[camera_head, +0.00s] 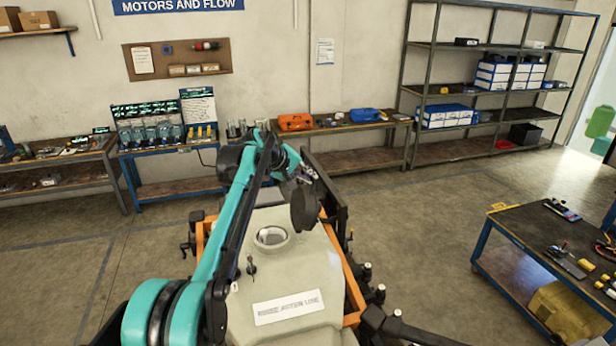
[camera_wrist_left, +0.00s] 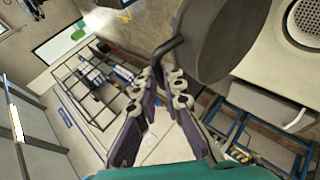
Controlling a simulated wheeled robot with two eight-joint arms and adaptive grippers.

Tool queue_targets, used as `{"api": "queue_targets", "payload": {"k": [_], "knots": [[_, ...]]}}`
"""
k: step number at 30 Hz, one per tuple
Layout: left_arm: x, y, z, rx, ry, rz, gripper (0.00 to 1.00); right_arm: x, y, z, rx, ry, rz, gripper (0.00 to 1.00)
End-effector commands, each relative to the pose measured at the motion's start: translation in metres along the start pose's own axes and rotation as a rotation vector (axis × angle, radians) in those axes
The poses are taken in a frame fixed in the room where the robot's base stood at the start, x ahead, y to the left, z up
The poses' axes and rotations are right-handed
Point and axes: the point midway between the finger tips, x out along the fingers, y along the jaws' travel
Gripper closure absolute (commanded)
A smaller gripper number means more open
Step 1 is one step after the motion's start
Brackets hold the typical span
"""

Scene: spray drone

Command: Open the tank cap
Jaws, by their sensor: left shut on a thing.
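The cream spray tank (camera_head: 285,275) stands in front of me in an orange frame. Its round filler opening (camera_head: 272,236) is uncovered, and a perforated strainer (camera_wrist_left: 308,22) shows in it in the left wrist view. The dark round tank cap (camera_head: 304,208) stands tilted up beside the opening, on its far right side. My left gripper (camera_head: 304,176) is just behind the cap. In the left wrist view its fingertips (camera_wrist_left: 166,74) are closed at the bent bar on the edge of the cap (camera_wrist_left: 215,40). The exact contact is partly hidden. My right gripper is not in view.
Dark drone arms and fittings (camera_head: 375,285) stick out right of the tank. A workbench (camera_head: 510,225) with tools stands at the right. Benches (camera_head: 355,160) and a metal shelf rack (camera_head: 408,75) line the back wall. Open floor lies between.

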Motion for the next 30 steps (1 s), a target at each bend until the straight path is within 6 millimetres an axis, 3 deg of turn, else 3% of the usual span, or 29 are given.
{"api": "queue_targets", "payload": {"k": [1, 2, 3, 19, 23, 30], "knots": [[-0.003, 0.006, -0.003, -0.006, 0.011, 0.013, 1.00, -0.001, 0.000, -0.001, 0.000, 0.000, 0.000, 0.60], [-0.003, 0.006, -0.003, -0.006, 0.011, 0.013, 0.86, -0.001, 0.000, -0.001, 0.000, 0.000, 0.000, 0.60], [-0.003, 0.006, -0.003, -0.006, 0.010, 0.012, 0.82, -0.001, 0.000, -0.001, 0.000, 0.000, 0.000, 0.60], [-0.006, 0.003, -0.002, -0.003, 0.008, 0.007, 0.82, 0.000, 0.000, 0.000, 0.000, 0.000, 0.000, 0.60], [-0.024, 0.003, -0.002, -0.004, 0.008, 0.007, 0.82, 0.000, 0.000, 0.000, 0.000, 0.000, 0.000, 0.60], [-0.077, 0.002, -0.002, -0.005, 0.009, 0.007, 0.82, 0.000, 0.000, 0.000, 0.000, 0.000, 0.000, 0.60]]}}
